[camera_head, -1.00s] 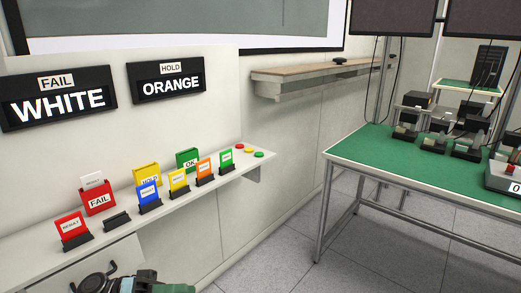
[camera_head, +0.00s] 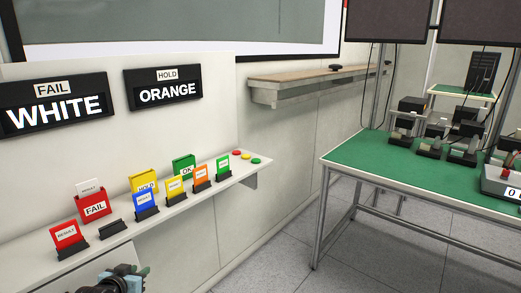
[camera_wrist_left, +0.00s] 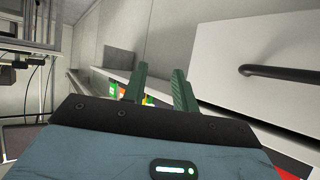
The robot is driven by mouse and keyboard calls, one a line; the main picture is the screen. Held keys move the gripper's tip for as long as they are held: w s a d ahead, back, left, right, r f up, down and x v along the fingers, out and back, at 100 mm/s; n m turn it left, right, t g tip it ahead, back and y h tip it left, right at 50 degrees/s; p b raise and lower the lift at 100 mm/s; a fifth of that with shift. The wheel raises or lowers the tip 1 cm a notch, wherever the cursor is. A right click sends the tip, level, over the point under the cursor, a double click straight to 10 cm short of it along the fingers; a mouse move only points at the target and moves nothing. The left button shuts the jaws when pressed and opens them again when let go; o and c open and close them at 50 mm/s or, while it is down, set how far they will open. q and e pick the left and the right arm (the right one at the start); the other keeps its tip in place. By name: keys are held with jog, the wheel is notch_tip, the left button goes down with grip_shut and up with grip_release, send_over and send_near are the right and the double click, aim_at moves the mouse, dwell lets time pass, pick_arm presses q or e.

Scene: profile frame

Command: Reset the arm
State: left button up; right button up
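My left gripper (camera_head: 140,272) is at the bottom edge of the head view, in front of the white shelf with the card holders. In the left wrist view its two green fingers (camera_wrist_left: 162,88) stand apart with a gap between them, and nothing is seen held. My right gripper is not in view. On the shelf (camera_head: 185,217), the red FAIL holder (camera_head: 93,206) has a white card in it. A yellow HOLD holder (camera_head: 143,180) and a green OK holder (camera_head: 184,167) stand further along. Red, blue, yellow, orange and green cards stand in black stands.
One black stand (camera_head: 112,229) is empty. A WHITE sign (camera_head: 56,105) and an ORANGE sign (camera_head: 163,89) hang above the shelf. A green-topped table (camera_head: 375,158) with devices stands at the right. Floor (camera_head: 290,262) is free between shelf and table.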

pick_arm(q)
notch_tip(320, 180, up, 4)
jog(key=w+a+m+t+y, duration=0.2)
jog(key=a+t, duration=0.1)
jog(key=s+d+f+g+h, duration=0.1)
jog(key=s+d+f+g, duration=0.1)
jog(key=s+d+f, duration=0.7)
jog(key=s+d+f+g+h, duration=0.1)
jog(key=s+d+f, duration=0.1)
jog(key=s+f, duration=0.85)
jog(key=s+d+g, duration=0.1)
jog(key=s+d, duration=0.3)
jog(key=s, duration=0.9)
jog(key=s+d+g+h, duration=0.1)
jog(key=s+d+g, duration=0.1)
jog(key=s, duration=1.1)
jog(key=shift+s+d+f+n+g, duration=0.3)
jog(key=shift+d+n, duration=0.1)
jog(key=shift+d, duration=0.5)
